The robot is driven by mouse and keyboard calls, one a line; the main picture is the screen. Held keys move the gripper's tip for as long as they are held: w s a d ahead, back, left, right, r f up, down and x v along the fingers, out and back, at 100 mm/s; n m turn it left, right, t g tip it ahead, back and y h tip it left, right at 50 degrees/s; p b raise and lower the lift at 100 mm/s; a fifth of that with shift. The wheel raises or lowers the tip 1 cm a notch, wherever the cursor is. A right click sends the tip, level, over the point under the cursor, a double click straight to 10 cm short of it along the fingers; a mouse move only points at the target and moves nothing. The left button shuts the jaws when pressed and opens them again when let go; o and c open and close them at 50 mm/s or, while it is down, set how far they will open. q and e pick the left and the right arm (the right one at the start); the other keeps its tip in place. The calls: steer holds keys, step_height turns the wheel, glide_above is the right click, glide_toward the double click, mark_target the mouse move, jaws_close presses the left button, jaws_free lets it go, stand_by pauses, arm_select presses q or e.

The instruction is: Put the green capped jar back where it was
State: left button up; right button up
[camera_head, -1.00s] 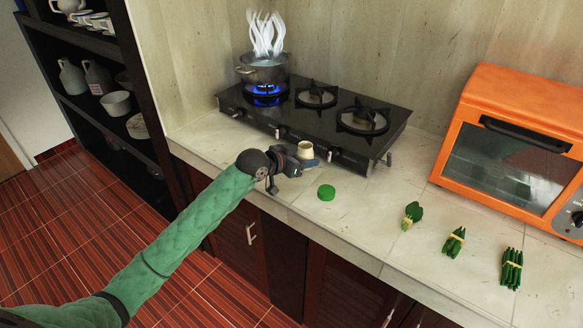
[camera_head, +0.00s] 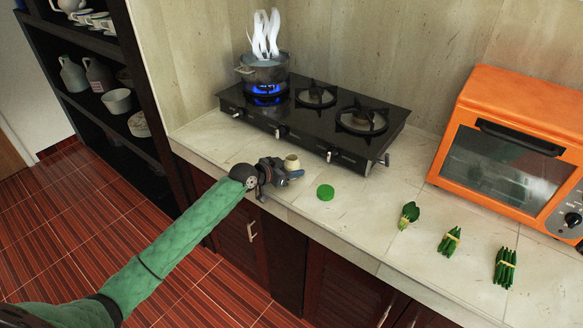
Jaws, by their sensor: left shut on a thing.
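A small jar with a cream open-looking top (camera_head: 292,161) is in my left gripper (camera_head: 285,175), near the front edge of the counter, before the stove. The fingers hide most of its body, and I cannot tell whether it touches the counter. A round green cap (camera_head: 325,192) lies apart on the counter, just right of the gripper. No green cap shows on the held jar. My left gripper is shut on the jar. My right gripper is not in view.
A black stove (camera_head: 312,118) stands behind, with a steaming pot (camera_head: 262,74) over a lit blue flame. Several green vegetable bundles (camera_head: 449,241) lie to the right, before an orange oven (camera_head: 515,150). Bare counter (camera_head: 365,205) lies right of the cap. Dark shelves (camera_head: 95,80) stand at left.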

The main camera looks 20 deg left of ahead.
arm_select(q)
steer(key=shift+f, duration=0.1)
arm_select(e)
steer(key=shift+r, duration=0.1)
arm_select(q)
steer(key=o, duration=1)
steer(key=shift+o, duration=0.2)
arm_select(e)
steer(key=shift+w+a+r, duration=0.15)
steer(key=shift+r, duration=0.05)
arm_select(q)
steer(key=shift+s+a, duration=0.2)
steer(key=shift+s, duration=0.05)
steer(key=b+v, duration=0.3)
steer(key=v, duration=0.7)
steer(key=shift+s+a+r, duration=0.3)
steer(key=shift+s+r, duration=0.15)
steer(key=shift+s, duration=0.1)
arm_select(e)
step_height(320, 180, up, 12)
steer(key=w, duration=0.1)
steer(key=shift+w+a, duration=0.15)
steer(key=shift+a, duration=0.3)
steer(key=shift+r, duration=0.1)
